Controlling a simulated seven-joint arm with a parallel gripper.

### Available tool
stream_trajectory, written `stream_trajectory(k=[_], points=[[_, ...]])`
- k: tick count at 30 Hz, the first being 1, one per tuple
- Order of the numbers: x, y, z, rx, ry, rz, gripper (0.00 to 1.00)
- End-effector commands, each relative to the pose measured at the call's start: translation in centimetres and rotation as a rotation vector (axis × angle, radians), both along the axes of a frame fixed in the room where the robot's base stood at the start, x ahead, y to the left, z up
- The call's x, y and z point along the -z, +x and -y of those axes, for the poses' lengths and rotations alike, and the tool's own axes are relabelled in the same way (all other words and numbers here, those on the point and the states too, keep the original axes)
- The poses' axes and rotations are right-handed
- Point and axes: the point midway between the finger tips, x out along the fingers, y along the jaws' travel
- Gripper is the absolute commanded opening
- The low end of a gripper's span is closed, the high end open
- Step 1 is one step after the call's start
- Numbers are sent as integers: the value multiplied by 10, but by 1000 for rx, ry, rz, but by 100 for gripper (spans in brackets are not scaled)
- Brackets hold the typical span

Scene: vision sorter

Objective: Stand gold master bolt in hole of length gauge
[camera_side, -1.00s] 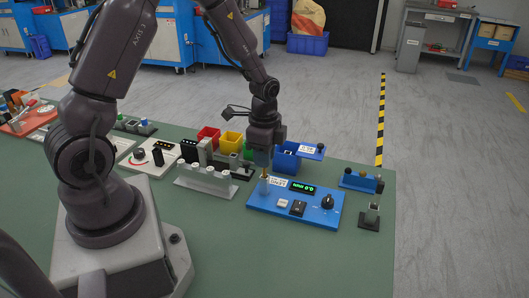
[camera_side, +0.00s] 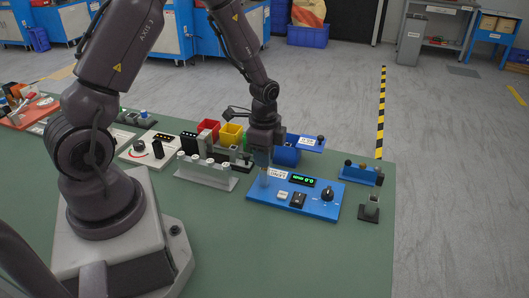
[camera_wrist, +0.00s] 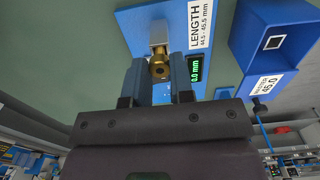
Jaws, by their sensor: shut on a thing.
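The length gauge is a blue panel (camera_side: 318,207) with a label, a green display, buttons and a dark knob. In the wrist view its "LENGTH 44.5-45.5 mm" label (camera_wrist: 203,25) shows, and the display reads 0.0 mm. My gripper (camera_side: 264,168) is over the gauge's left end, pointing down. It is shut on the gold master bolt (camera_wrist: 159,67), which shows between the fingertips in the wrist view. The bolt is over a pale metal block (camera_wrist: 158,32) on the gauge. The hole and the bolt's lower end are hidden, so I cannot tell if it is inside.
A blue bin (camera_side: 286,157) and a blue labelled stand (camera_side: 310,143) are just behind the gauge. A white rack (camera_side: 207,177) stands close on the left. A small blue holder (camera_side: 360,176) and a dark post (camera_side: 370,207) stand right. The front green table is clear.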

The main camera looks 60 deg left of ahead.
Motion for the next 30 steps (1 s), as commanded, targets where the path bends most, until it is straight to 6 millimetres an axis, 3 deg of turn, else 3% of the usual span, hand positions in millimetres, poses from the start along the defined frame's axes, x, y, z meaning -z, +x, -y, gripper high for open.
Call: stream_trajectory(k=[7, 8, 11, 17, 20, 30], points=[[0, 0, 0, 0, 1, 1, 3], [0, 0, 0, 0, 1, 1, 27], [0, 0, 0, 0, 1, 1, 50], [0, 0, 0, 0, 0, 0, 52], [0, 0, 0, 0, 0, 0, 73], [-2, 0, 0, 0, 0, 1, 73]])
